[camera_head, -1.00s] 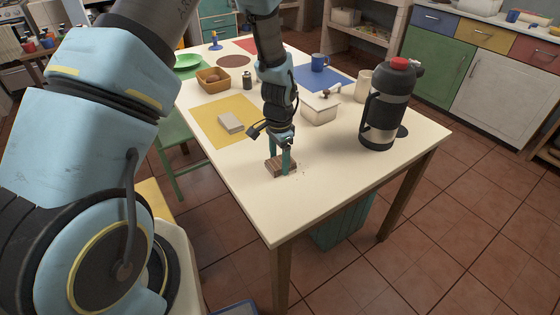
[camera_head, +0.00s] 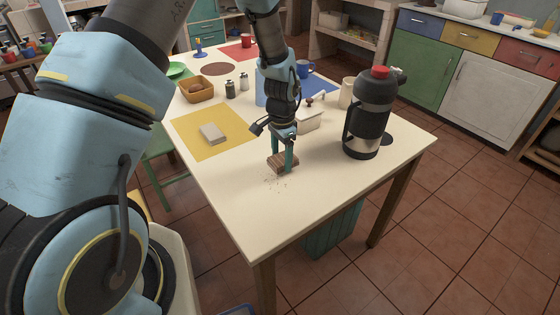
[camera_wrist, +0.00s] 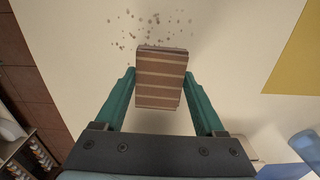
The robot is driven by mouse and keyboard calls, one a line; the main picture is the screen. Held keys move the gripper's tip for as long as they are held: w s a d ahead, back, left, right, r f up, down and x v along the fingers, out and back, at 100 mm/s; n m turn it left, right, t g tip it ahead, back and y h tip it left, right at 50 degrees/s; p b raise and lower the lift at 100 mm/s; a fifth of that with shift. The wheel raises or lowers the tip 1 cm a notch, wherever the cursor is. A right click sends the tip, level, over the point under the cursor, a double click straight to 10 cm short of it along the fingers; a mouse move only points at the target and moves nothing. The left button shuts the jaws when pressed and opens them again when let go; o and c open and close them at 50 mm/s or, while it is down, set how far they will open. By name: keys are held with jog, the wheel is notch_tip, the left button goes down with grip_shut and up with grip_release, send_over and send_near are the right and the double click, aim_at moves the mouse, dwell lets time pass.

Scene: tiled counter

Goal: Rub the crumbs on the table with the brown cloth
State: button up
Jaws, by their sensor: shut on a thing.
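The brown cloth (camera_head: 285,168) is a folded, striped block in my gripper (camera_head: 282,160), at the middle of the cream table (camera_head: 325,195). In the wrist view the cloth (camera_wrist: 160,80) sits between both teal fingers, which are shut on its sides. It is at or just above the tabletop; contact is hard to tell. The crumbs (camera_head: 277,182) are small dark specks on the table, just on the near side of the cloth. In the wrist view the crumbs (camera_wrist: 150,22) are scattered beyond the cloth's far edge, some close against it. Any crumbs under the cloth are hidden.
A black flask with a red top (camera_head: 368,115) stands to the right of my gripper. A white lidded dish (camera_head: 310,121) is behind it. A yellow mat (camera_head: 190,128) with a pale block (camera_head: 212,134) lies to the left. The table's near end is clear.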

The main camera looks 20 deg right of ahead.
jog(key=shift+r+p, duration=1.75)
jog(key=shift+r, duration=1.2)
